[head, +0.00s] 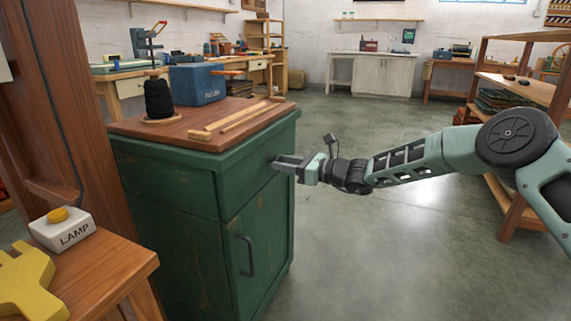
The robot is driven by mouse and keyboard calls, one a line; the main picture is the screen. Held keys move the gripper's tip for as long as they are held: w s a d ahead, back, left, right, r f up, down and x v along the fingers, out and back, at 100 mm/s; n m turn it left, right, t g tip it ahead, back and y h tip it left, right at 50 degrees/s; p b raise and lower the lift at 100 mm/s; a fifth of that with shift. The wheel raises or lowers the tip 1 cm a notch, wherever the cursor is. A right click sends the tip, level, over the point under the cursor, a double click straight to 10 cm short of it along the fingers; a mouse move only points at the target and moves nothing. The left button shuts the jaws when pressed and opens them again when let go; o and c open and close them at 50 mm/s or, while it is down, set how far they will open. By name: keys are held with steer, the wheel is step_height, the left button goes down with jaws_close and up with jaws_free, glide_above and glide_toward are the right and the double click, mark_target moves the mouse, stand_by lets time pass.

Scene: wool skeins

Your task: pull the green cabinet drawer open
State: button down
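The green cabinet (170,215) stands at centre left with a brown wooden top. Its drawer front (245,190) is the upper panel of the face turned to the right, above a door with a dark bar handle (246,255). The drawer looks flush with the cabinet. My gripper (279,162) reaches in from the right, its fingertips at the drawer front. No drawer handle shows clearly; the fingers cover that spot. I cannot tell whether the fingers are open or shut, or whether they hold a handle.
On the cabinet top are a black wool skein (159,99), a blue box (197,84) and wooden strips (240,118). A stand with a lamp switch box (62,229) is at the near left. Shelves (510,85) stand at right. The floor right of the cabinet is clear.

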steer(key=p+v, duration=1)
steer(key=v, duration=1.2)
steer(key=shift+r, duration=0.1)
steer(key=c, duration=1)
jaws_free()
steer(key=shift+o, duration=0.2)
steer(key=p+v, duration=0.2)
steer(key=v, duration=1.5)
steer(key=shift+d+p, duration=0.2)
steer(key=shift+p, duration=0.1)
